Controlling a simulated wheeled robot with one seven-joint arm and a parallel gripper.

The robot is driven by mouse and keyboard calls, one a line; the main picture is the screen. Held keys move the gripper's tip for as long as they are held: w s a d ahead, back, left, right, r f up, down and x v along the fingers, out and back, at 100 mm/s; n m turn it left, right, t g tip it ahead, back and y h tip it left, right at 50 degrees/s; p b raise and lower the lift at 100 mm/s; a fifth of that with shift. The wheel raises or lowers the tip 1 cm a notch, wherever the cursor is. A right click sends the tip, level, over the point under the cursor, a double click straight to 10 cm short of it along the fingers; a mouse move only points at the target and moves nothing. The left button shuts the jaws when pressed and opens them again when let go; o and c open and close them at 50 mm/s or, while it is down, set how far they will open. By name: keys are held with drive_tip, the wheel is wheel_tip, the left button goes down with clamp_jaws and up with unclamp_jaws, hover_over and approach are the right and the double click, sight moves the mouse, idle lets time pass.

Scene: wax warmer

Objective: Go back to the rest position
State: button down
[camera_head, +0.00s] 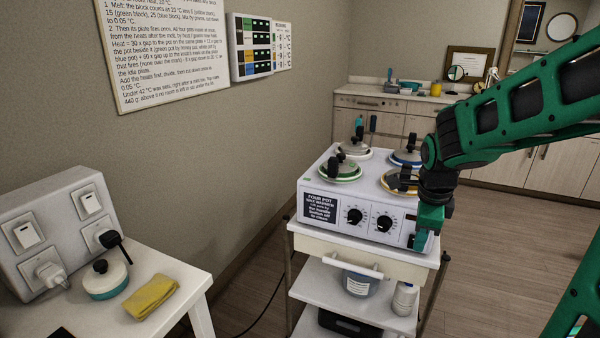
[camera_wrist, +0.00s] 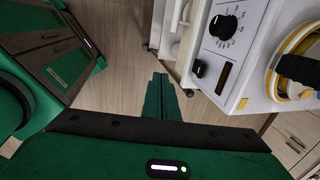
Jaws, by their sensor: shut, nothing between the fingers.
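My gripper (camera_head: 424,228) is shut and empty, at the front right corner of the white wax warmer (camera_head: 322,228). In the wrist view its fingers (camera_wrist: 160,92) are together, with the floor behind them and the warmer (camera_wrist: 222,65) to the right. I cannot tell whether the gripper touches the warmer. The warmer carries several lidded pots: a green-rimmed one (camera_head: 340,169), a yellow-rimmed one (camera_head: 386,180), a blue-rimmed one (camera_head: 407,157) and a pale one (camera_head: 354,149). My arm hides part of the warmer's right side.
The warmer stands on a white trolley (camera_head: 345,245) with a jar (camera_head: 358,284) and a bottle (camera_head: 404,299) below. At left, a white table (camera_head: 190,285) holds a socket box (camera_head: 60,225), a teal pot (camera_head: 105,280) and a yellow cloth (camera_head: 151,296). Open floor (camera_head: 490,235) lies to the right.

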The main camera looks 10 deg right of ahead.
drive_tip(key=s+d+r+n+g+y, duration=0.1)
drive_tip(key=s+n+g, duration=0.1)
drive_tip(key=s+n, duration=1.6)
drive_tip(key=s, duration=0.4)
drive_tip(key=shift+s+d+y, duration=0.15)
drive_tip(key=shift+s+y, duration=0.15)
drive_tip(key=shift+y, duration=0.1)
drive_tip(key=shift+r, duration=0.1)
drive_tip(key=shift+w+f, duration=0.25)
drive_tip(key=shift+w, duration=0.4)
idle(0.6)
